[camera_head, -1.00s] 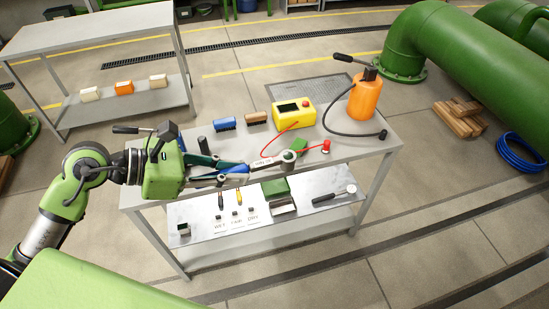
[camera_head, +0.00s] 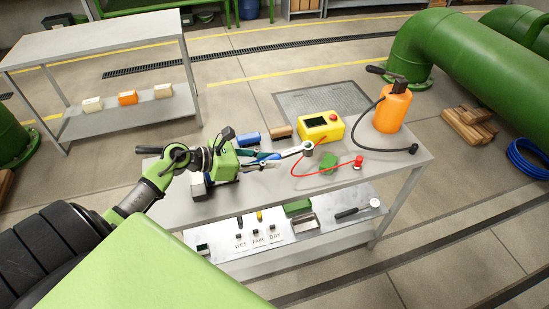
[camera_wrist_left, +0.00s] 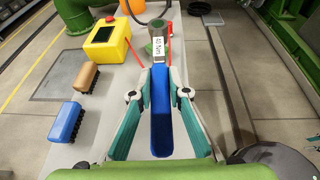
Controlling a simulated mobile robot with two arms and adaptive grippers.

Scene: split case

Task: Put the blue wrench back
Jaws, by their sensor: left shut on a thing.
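The blue wrench has a long blue handle (camera_wrist_left: 162,125), a white label and a grey ring head (camera_wrist_left: 160,28). In the head view its grey head (camera_head: 307,148) points right, over the grey worktable (camera_head: 400,170). My left gripper (camera_wrist_left: 160,72) is shut on the wrench, with one green finger on each side of the handle. In the head view my left gripper (camera_head: 275,158) hides part of the handle. Whether the wrench touches the tabletop is hard to tell. My right gripper is not in view.
A red cable runs nearby. A lower panel (camera_head: 335,200) holds labelled cards and a hammer-like tool (camera_head: 358,211).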

